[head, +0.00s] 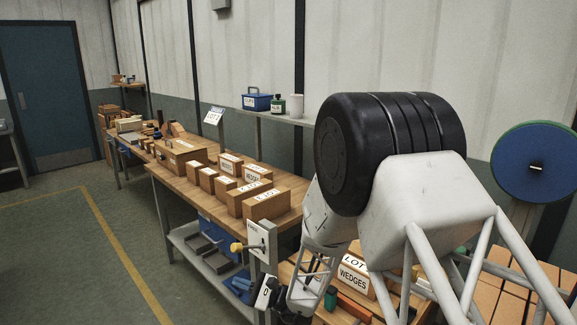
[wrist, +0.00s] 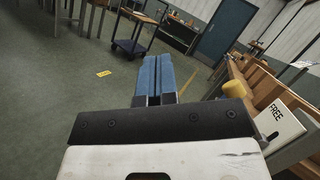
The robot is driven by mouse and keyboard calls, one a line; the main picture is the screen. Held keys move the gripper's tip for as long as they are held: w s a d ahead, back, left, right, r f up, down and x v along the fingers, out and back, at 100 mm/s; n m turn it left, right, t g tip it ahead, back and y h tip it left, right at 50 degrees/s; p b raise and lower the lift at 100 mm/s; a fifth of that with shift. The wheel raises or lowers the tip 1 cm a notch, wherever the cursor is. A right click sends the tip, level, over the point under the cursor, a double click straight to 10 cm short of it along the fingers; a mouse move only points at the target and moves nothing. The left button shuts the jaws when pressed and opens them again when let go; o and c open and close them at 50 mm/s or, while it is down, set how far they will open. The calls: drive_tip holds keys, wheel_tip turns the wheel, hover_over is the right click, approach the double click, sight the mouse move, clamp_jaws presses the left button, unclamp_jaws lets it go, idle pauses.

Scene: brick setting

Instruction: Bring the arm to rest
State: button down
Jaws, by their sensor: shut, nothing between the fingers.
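My gripper (wrist: 156,64) shows in the wrist view with its two blue fingers side by side and shut. Nothing is held between them. The fingers point out over the grey floor, clear of the bench at right. In the head view my arm fills the right foreground, in front of the near bench. My fingers are hard to make out there, low by the bench end.
A wooden bench (head: 186,189) carries several labelled wooden boxes. A sign reading FREE (wrist: 280,122) with a yellow knob (wrist: 234,88) stands close to the right of my gripper. A box marked WEDGES (head: 353,277) lies beside my arm. Floor at left is open.

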drive_tip(key=s+d+r+n+g+h, duration=0.4)
drive_tip(key=s+d+r, duration=0.1)
drive_tip(key=s+r, duration=0.25)
drive_tip(key=s+d+r+n+g+h, duration=0.35)
drive_tip(key=s+r, duration=0.25)
drive_tip(key=s, duration=0.3)
drive_tip(key=s+d+r+n+t+h, duration=0.2)
drive_tip(key=s+d+h, duration=0.5)
drive_tip(key=d, duration=0.5)
drive_tip(key=s+d+r+n+t+h, duration=0.3)
drive_tip(key=s+d+h, duration=0.3)
drive_tip(key=s+d, duration=0.4)
drive_tip(key=shift+d+r+t+h, duration=0.35)
drive_tip(key=shift+d+r+t, duration=0.3)
drive_tip(key=shift+d+r, duration=0.25)
